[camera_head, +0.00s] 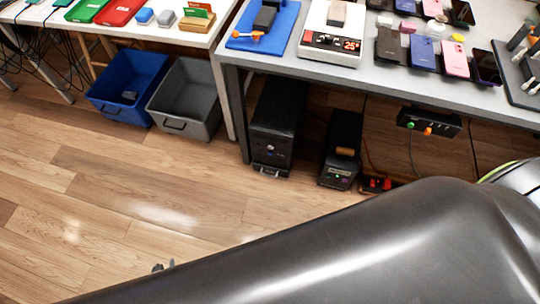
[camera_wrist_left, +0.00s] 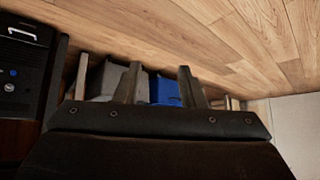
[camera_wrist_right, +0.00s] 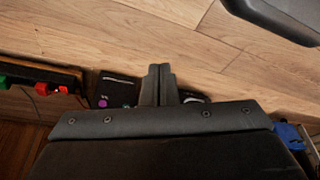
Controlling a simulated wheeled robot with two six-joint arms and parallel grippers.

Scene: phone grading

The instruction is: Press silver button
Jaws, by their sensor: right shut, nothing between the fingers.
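A round silver button (camera_head: 270,147) is on the front of the larger black computer tower (camera_head: 277,110) under the table. In the left wrist view, what looks like the same button (camera_wrist_left: 10,88) is at the left edge, near a small blue one. My left gripper (camera_wrist_left: 158,82) is open and empty, with the tower to the left of its fingers. In the head view, only small tips of my left gripper (camera_head: 163,266) show above a dark arm link. My right gripper (camera_wrist_right: 159,84) is shut and empty; a dark box front with a purple button lies beyond its fingers.
A smaller black tower (camera_head: 341,150) stands right of the larger one, near a red-switched power strip (camera_head: 375,184). Blue (camera_head: 127,88) and grey (camera_head: 187,98) bins stand left. A box with green and orange buttons (camera_head: 428,122) hangs under the table. The wooden floor in front is clear.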

